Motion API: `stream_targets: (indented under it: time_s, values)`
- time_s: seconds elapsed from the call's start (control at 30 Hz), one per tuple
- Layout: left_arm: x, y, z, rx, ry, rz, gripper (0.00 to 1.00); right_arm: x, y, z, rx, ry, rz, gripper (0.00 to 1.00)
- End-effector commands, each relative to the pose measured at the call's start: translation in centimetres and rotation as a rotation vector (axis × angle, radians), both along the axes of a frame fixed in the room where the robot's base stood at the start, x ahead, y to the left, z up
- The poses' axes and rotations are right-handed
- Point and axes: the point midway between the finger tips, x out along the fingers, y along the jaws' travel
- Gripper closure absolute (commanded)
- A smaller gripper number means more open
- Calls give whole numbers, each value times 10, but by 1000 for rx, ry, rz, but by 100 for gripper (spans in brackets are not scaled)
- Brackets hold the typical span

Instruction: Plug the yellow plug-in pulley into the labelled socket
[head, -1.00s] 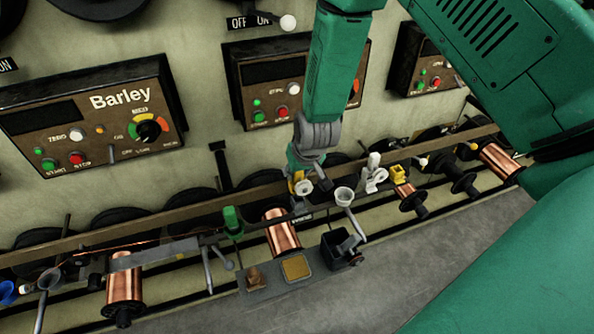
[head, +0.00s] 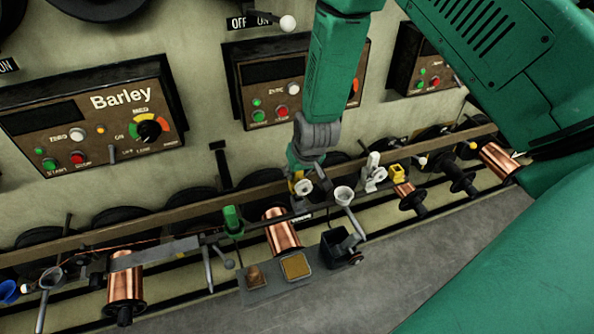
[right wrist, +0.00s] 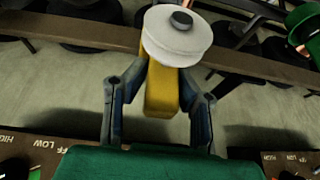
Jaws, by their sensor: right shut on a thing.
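The yellow plug-in pulley, a yellow block with a white wheel (right wrist: 178,38), is in my right gripper (right wrist: 160,78) in the right wrist view. The fingers are shut on the block's two sides. In the head view the right gripper (head: 299,177) hangs at the rail, with the pulley's white wheel (head: 303,187) at its tip. A small white label (head: 302,217) shows on the bar just below it. The socket opening itself is hidden or too small to tell, so I cannot tell whether the pulley touches it. My left gripper is not in view.
A white pulley (head: 373,174) and another yellow piece (head: 397,172) stand to the right along the rail. A green piece (head: 232,221) stands left. A grey funnel-shaped cup (head: 344,195) and a copper spool (head: 282,232) are close by. The Barley control box (head: 92,118) is on the wall.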

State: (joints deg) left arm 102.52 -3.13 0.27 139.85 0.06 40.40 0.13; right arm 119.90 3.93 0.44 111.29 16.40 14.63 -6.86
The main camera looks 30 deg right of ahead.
Motion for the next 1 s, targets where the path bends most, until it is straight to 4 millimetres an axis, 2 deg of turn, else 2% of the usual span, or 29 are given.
stream_targets:
  time_s: [1.0]
  values:
    - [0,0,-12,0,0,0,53,0,0,-22,0,-1,0,100]
